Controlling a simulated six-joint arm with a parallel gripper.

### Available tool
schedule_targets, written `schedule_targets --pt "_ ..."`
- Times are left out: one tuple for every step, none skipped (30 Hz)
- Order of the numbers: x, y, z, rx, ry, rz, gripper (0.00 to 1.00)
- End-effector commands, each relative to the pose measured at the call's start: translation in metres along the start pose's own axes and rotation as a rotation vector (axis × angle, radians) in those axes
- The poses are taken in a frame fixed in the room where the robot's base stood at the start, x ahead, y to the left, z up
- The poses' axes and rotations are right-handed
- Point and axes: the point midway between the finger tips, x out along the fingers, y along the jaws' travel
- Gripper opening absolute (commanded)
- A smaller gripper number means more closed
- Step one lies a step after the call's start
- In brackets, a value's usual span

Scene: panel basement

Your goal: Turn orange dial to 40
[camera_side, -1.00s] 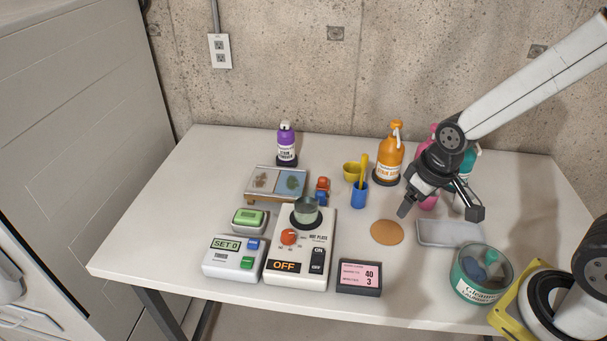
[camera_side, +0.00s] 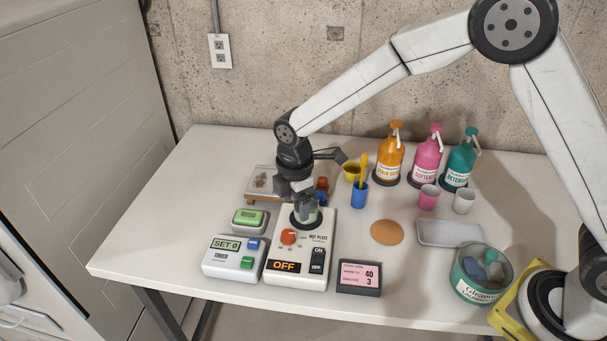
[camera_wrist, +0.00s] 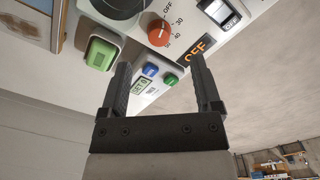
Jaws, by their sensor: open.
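The orange dial (camera_side: 288,237) is on the front of the white hot plate (camera_side: 327,226), whose display reads OFF. In the wrist view the orange dial (camera_wrist: 159,33) shows beyond my fingertips, with marks including 30, 40 and 50 and OFF around it. I cannot tell its exact setting.
A timer reading SET 0 (camera_side: 233,256) and a green-topped box (camera_side: 249,219) stand left of the hot plate. A sign showing 40 and 3 (camera_side: 359,277) is at right. Bottles, cups, a grey tray (camera_side: 449,233) and a tub (camera_side: 480,272) fill the right side.

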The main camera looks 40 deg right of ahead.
Motion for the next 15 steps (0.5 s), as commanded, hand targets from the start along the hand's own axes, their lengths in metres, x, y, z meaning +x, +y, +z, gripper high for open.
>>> schedule_targets --pt "0.0031 0.0021 -0.0069 -0.042 -0.002 -0.006 0.81" --pt "0.0043 0.0028 -0.0094 -0.061 -0.004 -0.01 0.81" --pt "0.0053 0.0041 -0.0121 -0.082 -0.004 -0.011 0.81" --pt "0.0058 0.0047 -0.0136 -0.093 -0.005 -0.013 0.81" --pt "0.0062 0.0051 -0.0147 -0.101 -0.005 -0.014 0.81" --pt "0.0065 0.0054 -0.0156 -0.11 -0.005 -0.015 0.81" --pt "0.0066 0.0055 -0.016 -0.113 -0.005 -0.015 0.81" --pt "0.0066 0.0056 -0.0162 -0.115 -0.005 -0.015 0.81" --pt "0.0066 0.0056 -0.0162 -0.116 -0.005 -0.015 0.81" --pt "0.0067 0.0055 -0.0161 -0.115 -0.005 -0.015 0.81" --pt "0.0069 0.0055 -0.016 -0.114 -0.005 -0.015 0.81" --pt "0.0075 0.0055 -0.0159 -0.114 -0.005 -0.015 0.81" --pt "0.0082 0.0054 -0.0159 -0.114 -0.005 -0.015 0.81" --pt "0.0092 0.0053 -0.0158 -0.113 -0.006 -0.016 0.81" --pt "0.011 0.0052 -0.0157 -0.113 -0.006 -0.016 0.81"
